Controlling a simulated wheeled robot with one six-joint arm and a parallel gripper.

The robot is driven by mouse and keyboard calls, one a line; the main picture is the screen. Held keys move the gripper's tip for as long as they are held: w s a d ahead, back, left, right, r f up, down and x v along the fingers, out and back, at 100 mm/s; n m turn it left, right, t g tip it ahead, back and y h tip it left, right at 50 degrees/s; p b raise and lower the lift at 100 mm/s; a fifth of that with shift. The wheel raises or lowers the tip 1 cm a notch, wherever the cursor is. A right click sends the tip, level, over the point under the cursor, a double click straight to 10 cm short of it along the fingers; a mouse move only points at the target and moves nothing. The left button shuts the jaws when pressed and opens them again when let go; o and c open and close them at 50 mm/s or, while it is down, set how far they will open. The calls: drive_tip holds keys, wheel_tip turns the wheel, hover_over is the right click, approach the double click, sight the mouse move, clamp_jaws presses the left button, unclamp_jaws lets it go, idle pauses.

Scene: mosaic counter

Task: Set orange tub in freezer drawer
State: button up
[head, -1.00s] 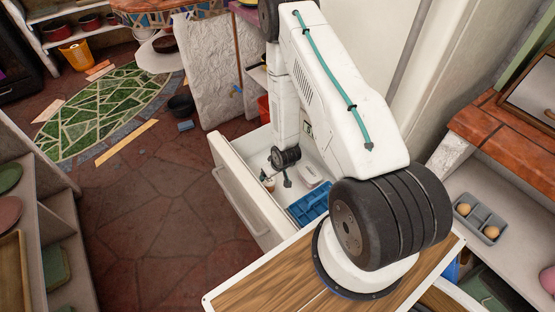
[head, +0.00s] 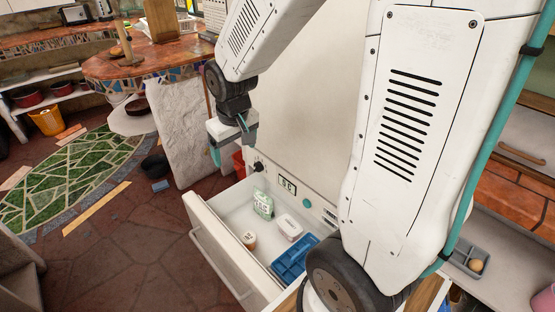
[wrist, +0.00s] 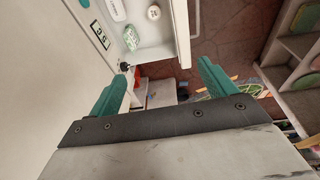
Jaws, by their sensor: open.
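A small round tub with a white lid and an orange-brown side (head: 249,240) stands upright on the floor of the pulled-out white freezer drawer (head: 215,219). I take it for the orange tub; its lid also shows in the wrist view (wrist: 153,12). My gripper (head: 231,142) is open, with teal fingers spread and nothing between them. It is raised above the far end of the drawer, well clear of the tub. In the wrist view, the gripper (wrist: 162,75) has the drawer beyond its fingertips.
The drawer also holds a green-and-white bag (head: 263,204), a white container (head: 289,228) and a blue tray (head: 290,262). A mosaic-edged counter (head: 150,68) stands behind. A black bowl (head: 155,165) and a blue block (head: 161,186) lie on the floor, which is mostly open at left.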

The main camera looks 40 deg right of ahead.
drive_tip(key=s+a+r, duration=0.1)
drive_tip(key=s+r, duration=0.3)
drive_tip(key=s, duration=0.3)
drive_tip(key=s+a+r, duration=0.2)
drive_tip(key=s+r, duration=0.2)
drive_tip(key=s, duration=0.3)
drive_tip(key=s+a+r+g, duration=0.1)
drive_tip(key=s+a+r, duration=0.1)
drive_tip(key=s, duration=0.5)
drive_tip(key=shift+s+r+y, duration=0.2)
drive_tip(key=shift+r+y, duration=0.2)
drive_tip(key=shift+r, duration=0.5)
drive_tip(key=shift+a, duration=0.1)
drive_tip(key=shift+c, duration=0.3)
